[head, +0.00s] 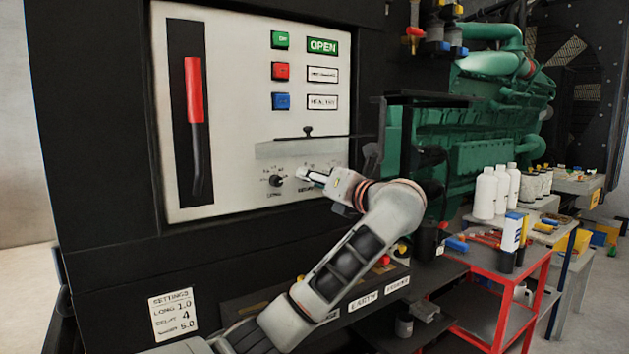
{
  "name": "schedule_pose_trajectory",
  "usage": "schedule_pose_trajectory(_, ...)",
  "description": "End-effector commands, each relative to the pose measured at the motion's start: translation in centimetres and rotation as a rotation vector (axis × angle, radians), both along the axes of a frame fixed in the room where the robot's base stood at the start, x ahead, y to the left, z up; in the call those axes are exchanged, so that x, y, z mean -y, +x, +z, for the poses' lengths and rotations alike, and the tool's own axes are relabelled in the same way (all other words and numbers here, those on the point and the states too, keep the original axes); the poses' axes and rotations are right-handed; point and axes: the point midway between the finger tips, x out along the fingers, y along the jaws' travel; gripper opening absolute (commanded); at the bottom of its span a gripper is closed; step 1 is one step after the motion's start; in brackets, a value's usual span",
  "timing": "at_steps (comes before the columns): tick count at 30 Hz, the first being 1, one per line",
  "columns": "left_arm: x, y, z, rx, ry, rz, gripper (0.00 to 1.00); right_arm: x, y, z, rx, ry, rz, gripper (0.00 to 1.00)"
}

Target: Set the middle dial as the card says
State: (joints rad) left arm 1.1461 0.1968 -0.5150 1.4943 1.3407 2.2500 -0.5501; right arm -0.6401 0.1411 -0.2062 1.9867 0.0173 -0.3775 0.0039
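The settings card (172,313) is at the lower left of the black cabinet. It reads LONG 1.0, DELAY 4, and a third, less clear line that ends in 5.0. The white panel (235,110) carries a row of dials low down. The left dial (277,181) is black and shows clear of the gripper. My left gripper (305,175) is at the panel, just right of that dial, over the middle dial's place. It hides the middle dial and part of its label. Whether its fingers are open or hold the dial is not visible. My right gripper is out of view.
A clear flap (300,147) with a dark knob sits just above the dials. A red-handled lever (194,90) is at the panel's left. Green, red and blue buttons (281,71) are above. A red cart (500,270) with bottles stands at the right, before a green engine (480,120).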

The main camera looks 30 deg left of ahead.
Motion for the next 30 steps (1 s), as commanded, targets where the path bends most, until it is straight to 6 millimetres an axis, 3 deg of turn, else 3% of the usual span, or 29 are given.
schedule_pose_trajectory(4, 0.0, 0.0, 0.0, 0.0, 0.0, 0.0, 0.35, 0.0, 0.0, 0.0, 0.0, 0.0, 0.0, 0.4)
schedule_pose_trajectory(8, 0.0, 0.0, 0.0, 0.0, 0.0, 0.0, 0.04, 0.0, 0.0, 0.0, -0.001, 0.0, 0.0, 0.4)
schedule_pose_trajectory(9, 0.0, 0.0, 0.0, 0.0, 0.0, 0.0, 0.0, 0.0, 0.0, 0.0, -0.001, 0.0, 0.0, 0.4)
schedule_pose_trajectory(20, 0.0, 0.0, -0.2, 0.029, -0.013, 0.001, 0.0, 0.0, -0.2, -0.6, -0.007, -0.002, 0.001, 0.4)
schedule_pose_trajectory(30, 0.1, 0.2, -0.7, 0.221, -0.096, -0.001, 0.0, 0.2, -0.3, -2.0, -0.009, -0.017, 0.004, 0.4)
